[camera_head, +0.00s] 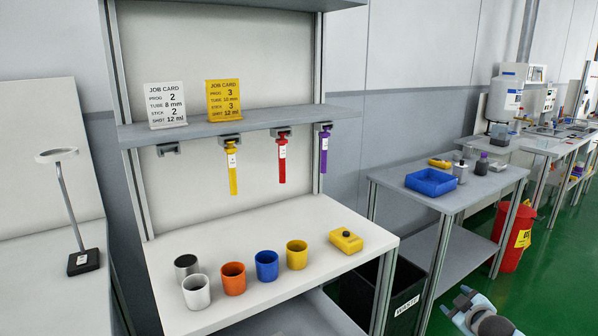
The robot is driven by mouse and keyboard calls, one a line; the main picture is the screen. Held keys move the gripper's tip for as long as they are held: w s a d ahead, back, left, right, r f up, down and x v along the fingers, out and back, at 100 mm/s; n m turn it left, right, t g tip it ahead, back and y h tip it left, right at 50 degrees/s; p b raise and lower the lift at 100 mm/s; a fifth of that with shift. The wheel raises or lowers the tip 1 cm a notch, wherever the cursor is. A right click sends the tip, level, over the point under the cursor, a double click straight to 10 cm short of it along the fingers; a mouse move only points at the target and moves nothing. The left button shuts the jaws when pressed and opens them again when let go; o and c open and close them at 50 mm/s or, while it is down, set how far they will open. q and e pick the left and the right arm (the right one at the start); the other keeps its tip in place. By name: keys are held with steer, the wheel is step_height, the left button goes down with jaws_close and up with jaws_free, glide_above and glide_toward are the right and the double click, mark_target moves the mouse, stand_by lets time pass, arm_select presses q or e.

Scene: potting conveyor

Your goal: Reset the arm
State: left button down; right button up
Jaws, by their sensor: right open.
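My right gripper (461,301) shows at the bottom edge of the view, right of the centre, over the green floor. It is open and I see nothing between its fingers. It is apart from the white workbench (365,234) and from the grey side table (455,199). Most of my right arm is cut off by the frame's bottom edge. My left gripper is not in view.
The bench holds several cups, including a blue cup (266,265), and a yellow box (346,241). Coloured sticks hang under the shelf (260,124). A black waste bin (405,305) and a red bin (514,236) stand near the gripper.

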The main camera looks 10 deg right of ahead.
steer(key=s+a+f+y, duration=0.1)
steer(key=s+a+f, duration=0.25)
steer(key=a, duration=0.35)
steer(key=s+a+f+g+y, duration=0.1)
steer(key=s+a+f+y, duration=0.15)
steer(key=s+a, duration=0.35)
steer(key=s+a+f+y, duration=0.1)
steer(key=s+a+f, duration=0.3)
steer(key=a, duration=0.4)
steer(key=s+a+r+m+g+y, duration=0.1)
steer(key=s+a+r+m+y, duration=0.15)
steer(key=s+a, duration=1.2)
arm_select(q)
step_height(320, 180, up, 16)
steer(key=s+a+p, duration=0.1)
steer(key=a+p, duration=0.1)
steer(key=p, duration=2.3)
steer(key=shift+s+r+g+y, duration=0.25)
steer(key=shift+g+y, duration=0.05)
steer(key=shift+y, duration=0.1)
arm_select(e)
step_height(320, 180, up, 17)
steer(key=h, duration=0.1)
steer(key=shift+s+f, duration=0.2)
steer(key=shift+s, duration=0.1)
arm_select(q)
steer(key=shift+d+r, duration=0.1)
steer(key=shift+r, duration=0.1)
arm_select(e)
steer(key=shift+m, duration=0.25)
